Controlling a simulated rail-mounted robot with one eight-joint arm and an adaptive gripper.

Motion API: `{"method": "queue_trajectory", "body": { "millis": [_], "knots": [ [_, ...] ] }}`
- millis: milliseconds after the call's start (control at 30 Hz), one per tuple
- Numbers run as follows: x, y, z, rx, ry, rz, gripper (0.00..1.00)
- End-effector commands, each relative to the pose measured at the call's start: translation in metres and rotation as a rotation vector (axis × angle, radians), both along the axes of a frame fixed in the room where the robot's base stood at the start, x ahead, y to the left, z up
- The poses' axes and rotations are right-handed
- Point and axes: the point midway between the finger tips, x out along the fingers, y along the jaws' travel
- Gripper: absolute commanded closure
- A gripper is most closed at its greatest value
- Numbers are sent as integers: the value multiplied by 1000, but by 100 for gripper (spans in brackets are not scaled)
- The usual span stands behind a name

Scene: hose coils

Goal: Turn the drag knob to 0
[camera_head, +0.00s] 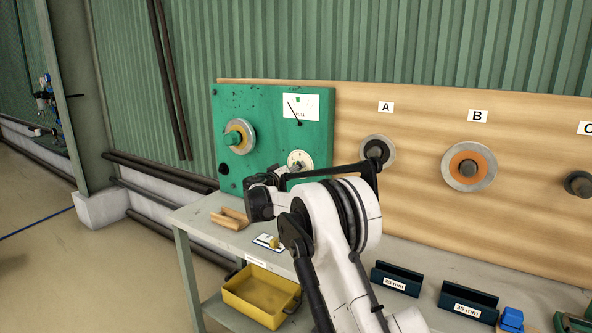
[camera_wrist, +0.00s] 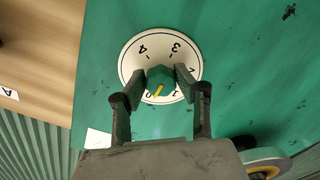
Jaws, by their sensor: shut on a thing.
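The drag knob (camera_wrist: 160,78) is a small green knob with a yellow pointer line, at the centre of a white round dial (camera_wrist: 132,62) with black numbers. In the wrist view the dial is upside down; the pointer runs down and slightly left, close to the 0 and on the side towards the 1. My gripper (camera_wrist: 162,80) is shut on the knob, one dark finger on each side. In the head view the dial (camera_head: 299,157) sits low on the green panel (camera_head: 265,105), and my arm and wrist hide part of that area.
A wooden board (camera_head: 420,135) with reels labelled A and B stands to the right. A yellow bin (camera_head: 262,295) and dark labelled blocks (camera_head: 397,279) are near the bench.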

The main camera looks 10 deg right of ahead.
Motion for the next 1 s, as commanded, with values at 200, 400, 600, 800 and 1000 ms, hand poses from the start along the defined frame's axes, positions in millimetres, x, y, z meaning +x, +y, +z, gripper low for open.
{"method": "queue_trajectory", "body": {
  "millis": [200,400,600,800,1000],
  "knots": [
    [0,0,-1,2,1,-1,97],
    [0,0,-1,1,1,-1,54],
    [0,0,0,0,1,-1,52],
    [-5,6,0,0,1,1,52],
    [-29,28,0,0,1,2,52]
  ]
}}
